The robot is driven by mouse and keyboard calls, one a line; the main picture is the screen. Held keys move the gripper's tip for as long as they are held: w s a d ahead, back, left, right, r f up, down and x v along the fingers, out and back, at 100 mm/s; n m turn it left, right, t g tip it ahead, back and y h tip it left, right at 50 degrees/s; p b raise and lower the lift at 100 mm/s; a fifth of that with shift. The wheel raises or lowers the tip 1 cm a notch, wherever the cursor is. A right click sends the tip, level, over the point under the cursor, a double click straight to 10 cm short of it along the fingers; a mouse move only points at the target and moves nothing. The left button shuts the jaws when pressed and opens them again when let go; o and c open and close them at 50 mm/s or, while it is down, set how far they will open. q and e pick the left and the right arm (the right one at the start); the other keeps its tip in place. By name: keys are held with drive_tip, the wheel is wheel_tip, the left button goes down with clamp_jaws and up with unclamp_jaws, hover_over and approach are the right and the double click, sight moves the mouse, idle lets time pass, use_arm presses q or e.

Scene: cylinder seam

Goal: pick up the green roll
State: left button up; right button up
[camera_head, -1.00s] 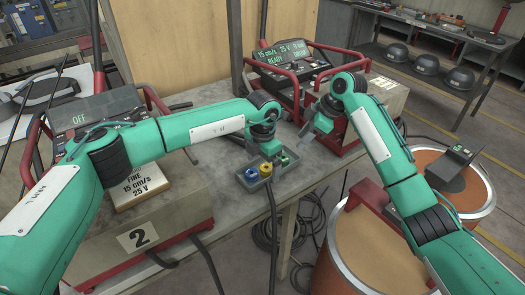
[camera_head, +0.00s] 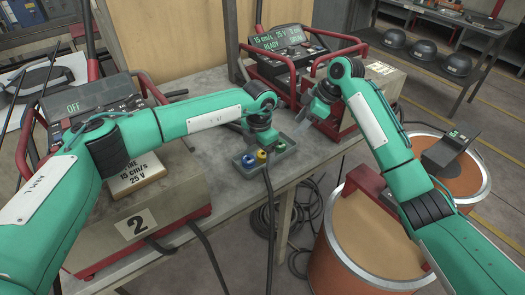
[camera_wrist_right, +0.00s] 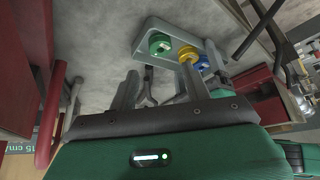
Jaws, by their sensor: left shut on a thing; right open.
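The green roll (camera_wrist_right: 160,43) sits in a small grey tray (camera_wrist_right: 177,27) beside a yellow roll (camera_wrist_right: 187,54) and a blue roll (camera_wrist_right: 203,65). In the head view the green roll (camera_head: 280,147) is at the tray's right end. My right gripper (camera_head: 306,121) is open and empty, to the right of the tray and apart from it. In the right wrist view its fingers (camera_wrist_right: 159,76) are spread, with the green roll beyond the gap. My left gripper (camera_head: 263,143) is just behind the tray, shut on what looks like a black-cabled tool, mostly hidden.
A welding machine (camera_head: 280,40) with red rails stands behind my right gripper. Another machine marked 2 (camera_head: 138,222) is at the left, with a labelled block (camera_head: 134,177) on it. A black cable (camera_head: 270,215) hangs over the table's front edge. Orange drums (camera_head: 365,250) stand at the right.

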drive_tip(key=s+r+m+t, duration=0.1)
drive_tip(key=s+r+m, duration=0.1)
hover_over(283, 141)
drive_tip(key=s+d, duration=0.2)
drive_tip(key=s, duration=0.1)
wheel_tip(283, 141, down, 6)
drive_tip(key=shift+w+d+r, duration=0.1)
drive_tip(key=shift+w+r, duration=0.05)
drive_tip(key=shift+r, duration=0.1)
drive_tip(key=shift+x, duration=2.8)
drive_tip(key=shift+w+d, duration=0.15)
drive_tip(key=shift+w, duration=0.05)
clamp_jaws()
